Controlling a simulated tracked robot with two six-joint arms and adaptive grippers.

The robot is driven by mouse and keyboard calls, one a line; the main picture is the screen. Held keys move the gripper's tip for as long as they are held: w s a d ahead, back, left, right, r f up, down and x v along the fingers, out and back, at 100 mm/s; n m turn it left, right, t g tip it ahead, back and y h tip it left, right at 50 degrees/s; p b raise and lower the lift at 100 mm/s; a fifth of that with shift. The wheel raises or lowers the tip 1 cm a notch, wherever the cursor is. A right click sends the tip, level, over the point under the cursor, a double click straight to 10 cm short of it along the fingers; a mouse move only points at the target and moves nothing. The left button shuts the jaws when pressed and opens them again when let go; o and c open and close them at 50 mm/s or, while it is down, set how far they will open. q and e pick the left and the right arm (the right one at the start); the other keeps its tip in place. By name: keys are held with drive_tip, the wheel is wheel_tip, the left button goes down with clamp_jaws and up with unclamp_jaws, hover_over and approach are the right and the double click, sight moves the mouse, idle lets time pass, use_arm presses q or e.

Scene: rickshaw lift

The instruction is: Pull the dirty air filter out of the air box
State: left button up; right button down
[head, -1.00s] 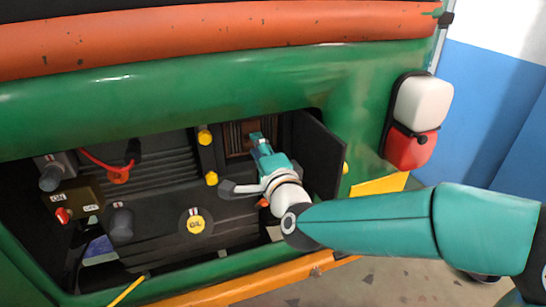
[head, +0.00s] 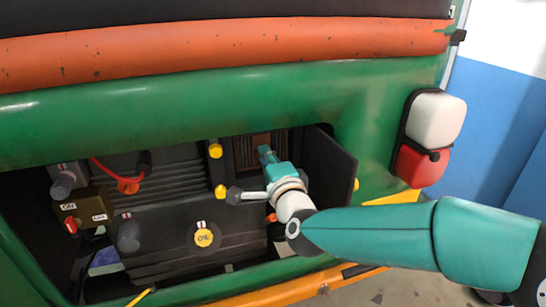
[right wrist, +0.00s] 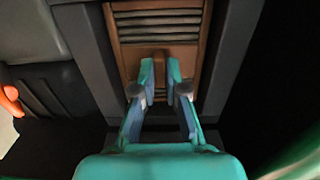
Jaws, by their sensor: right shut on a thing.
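The dirty air filter (right wrist: 158,22) is a brown pleated panel in a brown frame, seated inside the dark air box (right wrist: 84,40) in the right wrist view. In the head view the filter (head: 262,145) shows only in part above my gripper. My right gripper (right wrist: 160,68) is shut on the small brown tab at the front of the filter. In the head view my right gripper (head: 267,155) reaches into the engine bay, and the tab is hidden. The air box's dark door (head: 330,165) stands open on the right. My left gripper is not in view.
A yellow oil cap (head: 203,238), a red cable (head: 115,177) and an ON/OFF switch box (head: 84,212) lie farther left. The green body panel (head: 170,105) edges the opening above. A tail lamp (head: 428,138) is at right.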

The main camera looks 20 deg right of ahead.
drive_tip(key=shift+s+f, duration=0.1)
drive_tip(key=shift+s, duration=0.1)
drive_tip(key=s+b, duration=0.2)
drive_tip(key=s, duration=0.4)
drive_tip(key=shift+s, duration=0.4)
idle(0.5)
drive_tip(key=shift+s+d+b, duration=0.1)
drive_tip(key=shift+b, duration=0.2)
drive_tip(key=shift+s+d, duration=0.1)
drive_tip(key=shift+s, duration=2.3)
